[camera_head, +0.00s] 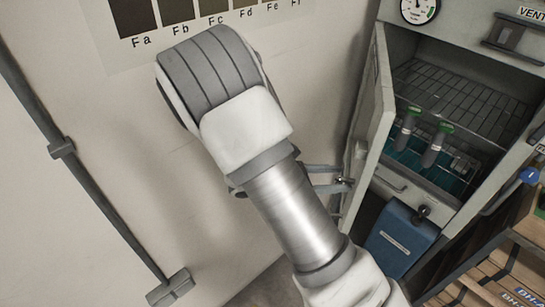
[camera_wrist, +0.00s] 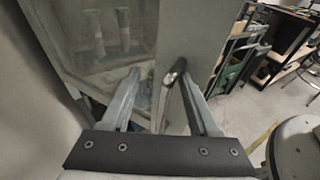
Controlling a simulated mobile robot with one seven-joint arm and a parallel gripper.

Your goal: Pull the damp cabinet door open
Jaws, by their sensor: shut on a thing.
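The damp cabinet door (camera_head: 378,120) is a pale framed door, swung well out from the cabinet (camera_head: 470,40) on its left side, so the inside shows. In the wrist view the door (camera_wrist: 205,32) has a glass pane (camera_wrist: 85,30) with a dark metal handle (camera_wrist: 175,72) beside it. My gripper (camera_head: 340,182) is at the door's handle side, partly hidden behind my arm. In the wrist view my gripper (camera_wrist: 160,82) has its two fingers either side of the handle, shut on it.
Inside the cabinet are a wire rack (camera_head: 470,90) and two grey tubes with green tops (camera_head: 436,146). A blue box (camera_head: 400,238) is below. A wall (camera_head: 90,110) with a pipe (camera_head: 85,190) lies left of the door. Wooden slats (camera_head: 490,290) are at lower right.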

